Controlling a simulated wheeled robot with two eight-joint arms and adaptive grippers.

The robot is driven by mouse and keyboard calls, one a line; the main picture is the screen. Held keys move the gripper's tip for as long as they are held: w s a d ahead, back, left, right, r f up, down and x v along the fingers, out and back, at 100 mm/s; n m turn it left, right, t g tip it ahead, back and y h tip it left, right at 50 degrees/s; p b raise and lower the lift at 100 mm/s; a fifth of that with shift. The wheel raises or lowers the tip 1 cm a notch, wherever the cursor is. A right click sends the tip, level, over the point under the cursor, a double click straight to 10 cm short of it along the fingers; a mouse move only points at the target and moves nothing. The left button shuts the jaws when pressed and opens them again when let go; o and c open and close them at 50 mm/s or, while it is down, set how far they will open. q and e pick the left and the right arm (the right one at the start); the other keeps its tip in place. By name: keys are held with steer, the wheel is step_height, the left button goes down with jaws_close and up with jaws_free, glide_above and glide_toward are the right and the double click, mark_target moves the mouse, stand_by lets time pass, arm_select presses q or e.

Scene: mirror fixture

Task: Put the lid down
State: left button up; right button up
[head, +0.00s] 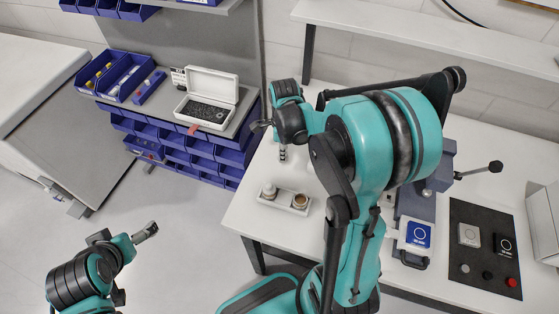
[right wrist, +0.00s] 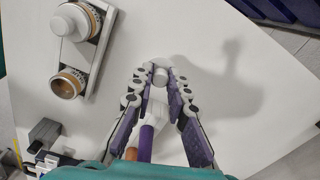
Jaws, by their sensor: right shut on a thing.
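My right gripper (right wrist: 160,82) is shut on a small whitish piece, which looks like the lid (right wrist: 159,76). The fingers hide most of it. It appears held over the bare white table, beside the tray (right wrist: 97,58). In the head view this gripper (head: 282,153) hangs below my wrist, behind the tray (head: 270,204), and shows only small. The tray holds a jar topped in white (head: 269,190) and an open jar (head: 300,200) with a brown rim. My left gripper (head: 147,231) is at the lower left, away from the table, its fingers unclear.
A white open case (head: 208,92) stands on a bench with purple bins (head: 125,72) at the back left. A fixture with a blue-and-white block (head: 418,235) and a black panel (head: 484,250) with buttons are at the right. Table around the tray is clear.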

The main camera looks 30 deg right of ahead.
mark_target(280, 166)
steer(key=shift+w+a+f, duration=0.25)
steer(key=shift+w+f, duration=0.2)
steer(key=shift+w, duration=0.25)
step_height(280, 166, down, 4)
steer(key=shift+f+b, duration=0.1)
steer(key=shift+b, duration=0.7)
steer(key=o, duration=0.7)
steer(key=shift+o, duration=0.2)
